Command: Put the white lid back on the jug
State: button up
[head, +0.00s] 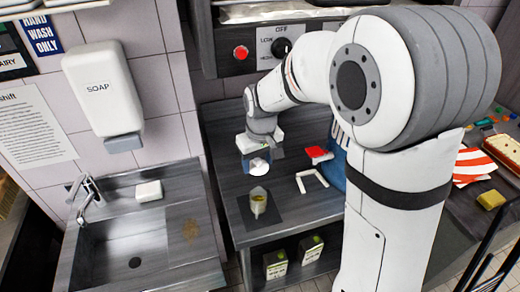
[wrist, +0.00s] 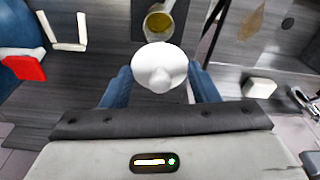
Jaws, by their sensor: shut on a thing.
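The white lid (wrist: 160,68) is round with a knob and is held between the two blue fingers of my gripper (wrist: 160,84). In the head view the lid (head: 259,167) hangs above the dark worktop, behind the jug. My gripper (head: 258,153) is shut on it. The jug (head: 258,203) is open at the top, holds yellowish-green liquid and stands upright on a dark mat (head: 276,217) near the front of the worktop. In the wrist view the jug (wrist: 158,24) is just beyond the lid, which overlaps its near rim; the lid is apart from the jug in the head view.
A white angled bracket (head: 311,181) and a red object (head: 319,154) beside something blue lie right of the jug. The sink (head: 130,252) and a white block (head: 148,191) are to the left. Cartons (head: 276,264) stand on the shelf below.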

jog(key=shift+f+b, duration=3.8)
jog(key=shift+f, duration=2.3)
jog(key=shift+f, duration=0.1)
jog(key=o, duration=1)
